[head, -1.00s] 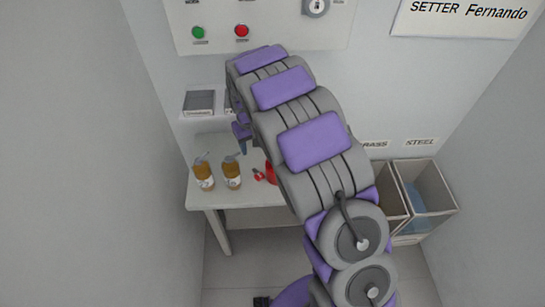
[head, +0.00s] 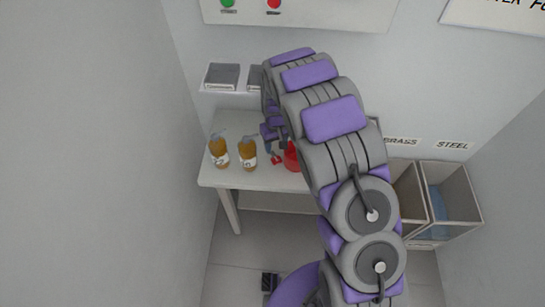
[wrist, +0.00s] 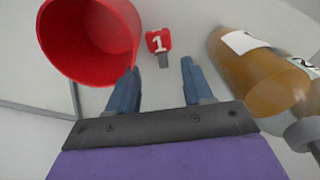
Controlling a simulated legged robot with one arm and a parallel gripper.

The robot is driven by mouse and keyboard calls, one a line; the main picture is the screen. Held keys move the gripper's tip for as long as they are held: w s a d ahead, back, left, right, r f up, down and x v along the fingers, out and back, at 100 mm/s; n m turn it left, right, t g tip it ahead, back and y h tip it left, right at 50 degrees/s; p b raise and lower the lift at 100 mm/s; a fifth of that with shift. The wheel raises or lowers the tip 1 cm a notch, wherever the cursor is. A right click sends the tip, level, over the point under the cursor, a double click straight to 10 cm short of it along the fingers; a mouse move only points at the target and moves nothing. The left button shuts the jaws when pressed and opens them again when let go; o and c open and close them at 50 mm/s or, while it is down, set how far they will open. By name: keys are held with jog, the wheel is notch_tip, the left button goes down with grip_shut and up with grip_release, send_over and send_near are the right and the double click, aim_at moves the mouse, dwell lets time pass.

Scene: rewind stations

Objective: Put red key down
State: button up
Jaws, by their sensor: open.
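The red key (wrist: 159,42), with a white 1 on its head and a short grey stem, lies on the white table in the wrist view. In the head view the red key (head: 277,160) is a small red patch beside the red cup (head: 291,157). My gripper (wrist: 160,66) is open, its two blue fingers apart. The key's stem shows just beyond the fingertips, in line with the gap; no finger appears to touch it. In the head view my gripper (head: 272,148) is partly hidden by my arm.
The red cup (wrist: 88,38) stands close left of the fingers, an amber bottle (wrist: 262,75) close right. Two amber bottles, one here (head: 219,150), stand on the table (head: 230,181). Bins labelled brass (head: 409,195) and steel (head: 452,190) are at right.

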aim_at(276, 158)
jog(key=shift+d+f, duration=0.5)
jog(key=shift+f, duration=0.25)
jog(key=f, duration=0.1)
jog(key=a+f+b, duration=0.1)
jog(key=f, duration=0.1)
jog(key=a+f, duration=0.1)
jog(key=shift+s+f+b, duration=0.1)
jog(key=shift+f+b, duration=0.25)
jog(key=shift+b, duration=0.05)
jog(key=shift+s+f, duration=0.2)
jog(key=shift+s+d, duration=0.2)
jog(key=shift+w+d+f, duration=0.2)
jog(key=shift+d+f, duration=0.1)
jog(key=shift+d, duration=0.2)
jog(key=shift+w+d+r, duration=0.1)
jog(key=shift+r, duration=0.05)
jog(key=c, duration=0.4)
jog(key=shift+w+a, duration=0.2)
jog(key=shift+a, duration=0.4)
grip_shut()
